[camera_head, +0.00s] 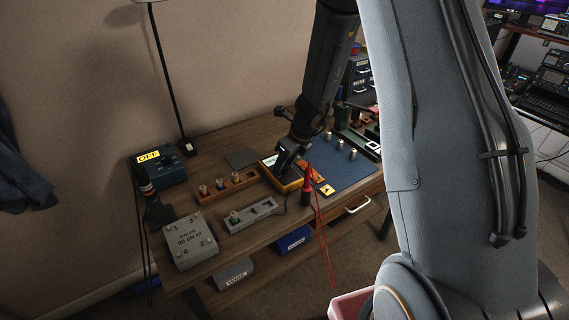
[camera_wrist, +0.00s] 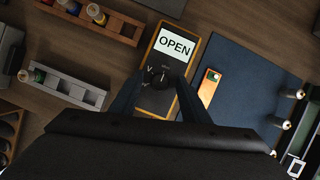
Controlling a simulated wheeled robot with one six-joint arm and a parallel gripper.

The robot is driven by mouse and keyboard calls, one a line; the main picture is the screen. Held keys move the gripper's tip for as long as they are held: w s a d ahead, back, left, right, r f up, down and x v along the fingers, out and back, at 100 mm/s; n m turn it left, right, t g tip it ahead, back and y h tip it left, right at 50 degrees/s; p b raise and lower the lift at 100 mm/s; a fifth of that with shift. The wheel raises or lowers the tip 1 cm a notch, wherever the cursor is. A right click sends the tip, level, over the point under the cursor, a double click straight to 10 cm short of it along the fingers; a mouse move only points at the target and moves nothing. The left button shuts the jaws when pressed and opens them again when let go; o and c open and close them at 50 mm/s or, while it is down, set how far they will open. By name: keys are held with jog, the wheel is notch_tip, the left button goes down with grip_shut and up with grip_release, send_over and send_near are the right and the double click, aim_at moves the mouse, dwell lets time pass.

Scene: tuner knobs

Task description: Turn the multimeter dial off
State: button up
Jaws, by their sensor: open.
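The yellow-edged multimeter (camera_wrist: 168,62) lies on the workbench, its display (camera_wrist: 174,45) reading OPEN in the wrist view. Its round black dial (camera_wrist: 159,77) sits below the display, with V marked at its left. In the head view the multimeter (camera_head: 283,176) is partly covered by my arm. My gripper (camera_wrist: 158,98) is open, with one finger on each side of the multimeter's lower body around the dial. I cannot tell whether the fingers touch it. In the head view my gripper (camera_head: 290,156) is over the meter, its fingertips hard to make out.
A blue mat (camera_head: 345,170) with metal posts lies right of the meter. A wooden rack (camera_head: 228,188) and a grey rack (camera_head: 251,215) lie to the left. A red probe (camera_head: 307,187) with red leads stands close by. A grey box (camera_head: 190,241) is at the front left.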

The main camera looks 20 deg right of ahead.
jog(key=shift+d, duration=0.1)
jog(key=shift+c, duration=0.4)
jog(key=c, duration=0.9)
jog(key=shift+c, duration=0.2)
